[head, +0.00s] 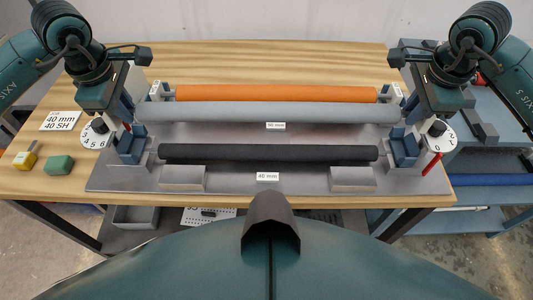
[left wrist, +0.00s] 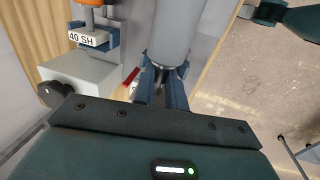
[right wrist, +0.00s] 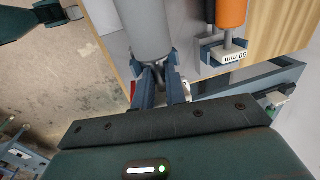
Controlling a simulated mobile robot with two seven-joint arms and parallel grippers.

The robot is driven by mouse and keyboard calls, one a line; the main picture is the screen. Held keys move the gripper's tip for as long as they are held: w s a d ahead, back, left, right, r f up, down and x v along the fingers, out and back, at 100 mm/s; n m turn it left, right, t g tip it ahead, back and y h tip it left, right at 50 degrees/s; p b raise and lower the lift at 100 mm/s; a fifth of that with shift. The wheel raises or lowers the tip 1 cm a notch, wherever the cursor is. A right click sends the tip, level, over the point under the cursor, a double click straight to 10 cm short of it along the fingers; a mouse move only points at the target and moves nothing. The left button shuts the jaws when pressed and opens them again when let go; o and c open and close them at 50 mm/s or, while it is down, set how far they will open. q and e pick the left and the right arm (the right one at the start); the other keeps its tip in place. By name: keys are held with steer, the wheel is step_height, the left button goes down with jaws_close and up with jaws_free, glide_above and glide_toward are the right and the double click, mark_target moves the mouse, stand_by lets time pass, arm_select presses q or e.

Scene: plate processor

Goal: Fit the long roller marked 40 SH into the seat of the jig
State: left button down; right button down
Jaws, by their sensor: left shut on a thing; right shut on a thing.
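A long light grey roller (head: 270,112) spans the jig, held level between my grippers. My left gripper (left wrist: 160,88) is shut on its left end shaft, and my right gripper (right wrist: 160,84) is shut on its right end shaft. No marking shows on this roller. Blue seat blocks of the jig stand at the left (head: 132,147) and right (head: 404,147), in front of and below the roller's ends. An orange roller (head: 275,93) lies behind, with a 40 SH tag (left wrist: 88,39) at its left holder and a 50 mm tag (right wrist: 226,57) at its right. A black roller (head: 268,152) lies in front.
A card (head: 60,121) reads 40 mm, 40 SH. Numbered dials stand at the left (head: 95,133) and right (head: 440,133), with a red lever (head: 432,164) by the right seat. The back tabletop is clear.

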arm_select(q)
steer(key=shift+f, duration=0.15)
arm_select(e)
steer(key=shift+f, duration=0.15)
